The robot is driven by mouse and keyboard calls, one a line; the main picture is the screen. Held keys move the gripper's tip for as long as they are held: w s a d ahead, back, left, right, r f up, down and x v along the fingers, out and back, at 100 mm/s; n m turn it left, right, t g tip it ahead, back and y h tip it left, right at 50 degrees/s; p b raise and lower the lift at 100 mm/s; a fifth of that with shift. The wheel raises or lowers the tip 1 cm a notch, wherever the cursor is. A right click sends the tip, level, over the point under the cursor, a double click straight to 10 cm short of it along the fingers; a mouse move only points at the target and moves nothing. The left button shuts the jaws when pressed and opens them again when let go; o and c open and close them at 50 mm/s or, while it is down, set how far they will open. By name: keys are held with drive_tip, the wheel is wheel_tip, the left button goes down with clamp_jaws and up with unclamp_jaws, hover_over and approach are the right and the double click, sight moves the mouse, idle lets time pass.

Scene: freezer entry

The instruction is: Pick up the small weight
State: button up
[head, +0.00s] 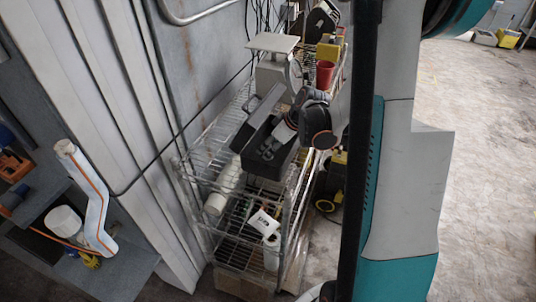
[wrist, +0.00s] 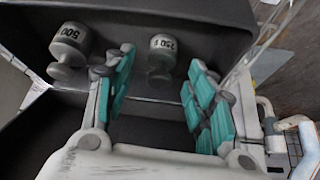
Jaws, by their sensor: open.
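Two grey metal weights lie in a dark open box (wrist: 205,18) in the wrist view. The smaller weight (wrist: 162,58), marked 250, is near the middle, between the tips of my gripper (wrist: 160,72). The larger weight (wrist: 69,45), marked 500, lies to its left, close to the left finger. My gripper is open, with teal pads on both sides and gaps showing beside the small weight. In the head view the dark box (head: 262,160) is on the wire rack and my gripper (head: 287,132) is over it. The weights cannot be made out there.
A scale with a pale platform (head: 273,43) stands behind the box. A red cup (head: 325,74) is to its right. The wire rack (head: 196,180) has a lower shelf with white containers. A ribbed wall panel (head: 110,110) is at left. Open floor (head: 485,150) lies at right.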

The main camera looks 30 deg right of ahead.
drive_tip(key=x, duration=0.2)
drive_tip(key=shift+w+f, duration=0.1)
drive_tip(key=shift+f, duration=0.15)
drive_tip(key=shift+c, duration=0.5)
clamp_jaws()
drive_tip(key=shift+r, duration=0.2)
